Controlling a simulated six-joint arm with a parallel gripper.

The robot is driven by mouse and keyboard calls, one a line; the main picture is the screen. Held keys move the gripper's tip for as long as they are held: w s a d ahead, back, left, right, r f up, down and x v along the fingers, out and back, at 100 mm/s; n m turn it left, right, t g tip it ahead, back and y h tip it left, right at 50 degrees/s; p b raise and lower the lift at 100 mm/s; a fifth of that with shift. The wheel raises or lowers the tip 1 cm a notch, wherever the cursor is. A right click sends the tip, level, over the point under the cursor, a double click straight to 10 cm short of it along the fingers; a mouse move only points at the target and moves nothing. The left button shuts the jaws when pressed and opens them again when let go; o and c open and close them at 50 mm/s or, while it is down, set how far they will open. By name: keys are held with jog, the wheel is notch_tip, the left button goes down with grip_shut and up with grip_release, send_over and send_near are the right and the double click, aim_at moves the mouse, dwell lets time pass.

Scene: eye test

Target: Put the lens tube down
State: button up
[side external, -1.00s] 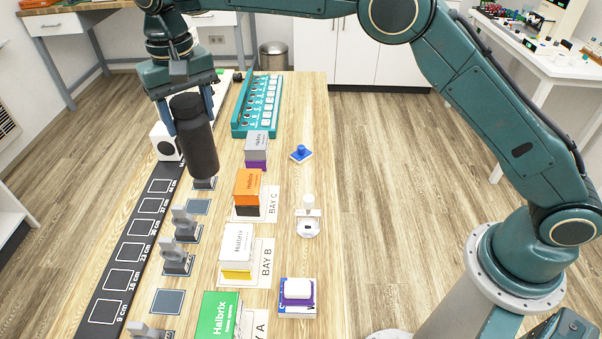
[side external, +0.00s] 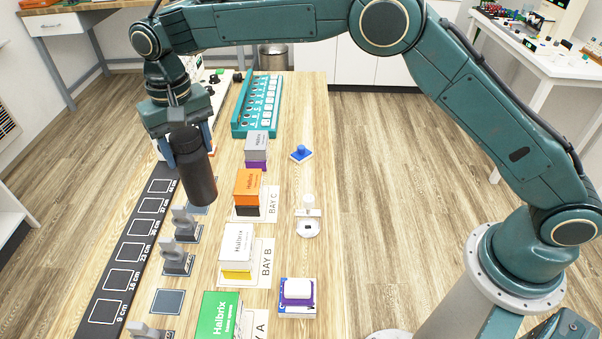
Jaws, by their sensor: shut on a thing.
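The lens tube (side external: 198,180) is a black cylinder, close to upright with a slight lean in the picture. My gripper (side external: 188,148) is shut on its upper part, one finger on each side. The tube's lower end shows in front of a dark grey square pad (side external: 199,211) beside the black scale strip. I cannot tell whether its bottom touches anything or hangs above the table.
The black strip (side external: 137,228) with white squares and cm marks runs along the left. Grey holders (side external: 177,260) and an empty grey pad (side external: 167,302) lie beside it. Boxes, including an orange one (side external: 248,184), stand to the right. A teal rack (side external: 243,121) is behind.

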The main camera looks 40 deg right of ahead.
aim_at(203, 195)
jog(key=shift+f, duration=6.6)
jog(key=o, duration=1.3)
jog(key=shift+o, duration=0.2)
notch_tip(203, 195, up, 12)
jog(key=shift+r, duration=0.1)
jog(key=shift+r, duration=0.1)
